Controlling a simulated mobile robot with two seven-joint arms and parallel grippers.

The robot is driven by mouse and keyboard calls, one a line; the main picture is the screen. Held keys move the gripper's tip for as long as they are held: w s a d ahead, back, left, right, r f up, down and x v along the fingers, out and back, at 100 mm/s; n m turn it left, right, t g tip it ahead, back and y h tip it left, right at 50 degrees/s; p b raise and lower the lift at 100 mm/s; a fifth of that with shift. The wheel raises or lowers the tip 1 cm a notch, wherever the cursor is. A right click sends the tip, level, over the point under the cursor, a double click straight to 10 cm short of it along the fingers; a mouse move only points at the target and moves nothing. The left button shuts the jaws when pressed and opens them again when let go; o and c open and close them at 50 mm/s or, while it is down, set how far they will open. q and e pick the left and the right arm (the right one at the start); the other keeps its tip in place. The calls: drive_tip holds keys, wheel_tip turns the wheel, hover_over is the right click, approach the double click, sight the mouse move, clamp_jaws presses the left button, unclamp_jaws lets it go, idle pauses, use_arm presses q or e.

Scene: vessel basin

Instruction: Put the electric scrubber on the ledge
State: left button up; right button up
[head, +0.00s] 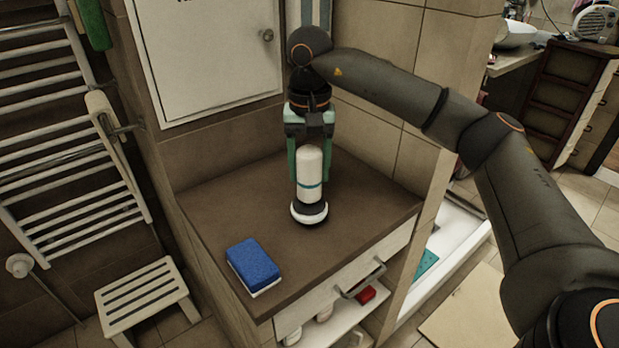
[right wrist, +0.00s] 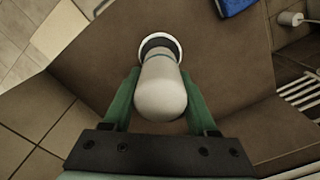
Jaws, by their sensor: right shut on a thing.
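The electric scrubber (head: 310,178) is white with a teal ring and a dark, white-rimmed round base. It is upright over the brown ledge (head: 240,205), its base at or very near the surface; I cannot tell if it touches. My right gripper (head: 309,172) comes down from above, with its green fingers on both sides of the white body, shut on it. In the right wrist view the scrubber (right wrist: 162,85) sits between the two fingers (right wrist: 155,98), its base toward the ledge. My left gripper is not in view.
A blue sponge (head: 253,262) lies at the ledge's front left. A white cabinet door (head: 205,50) and tiled walls bound the back. A slatted stool (head: 146,295) and towel rack (head: 60,120) stand left.

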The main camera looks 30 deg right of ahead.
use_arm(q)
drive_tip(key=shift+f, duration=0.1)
use_arm(e)
drive_tip(key=shift+f, duration=1.15)
drive_tip(key=shift+f, duration=0.2)
drive_tip(key=o, duration=1.4)
drive_tip(key=shift+c, duration=0.2)
wheel_tip(320, 180, up, 12)
drive_tip(key=shift+f+p, duration=0.1)
drive_tip(key=shift+p, duration=1.05)
drive_tip(key=shift+r, duration=0.3)
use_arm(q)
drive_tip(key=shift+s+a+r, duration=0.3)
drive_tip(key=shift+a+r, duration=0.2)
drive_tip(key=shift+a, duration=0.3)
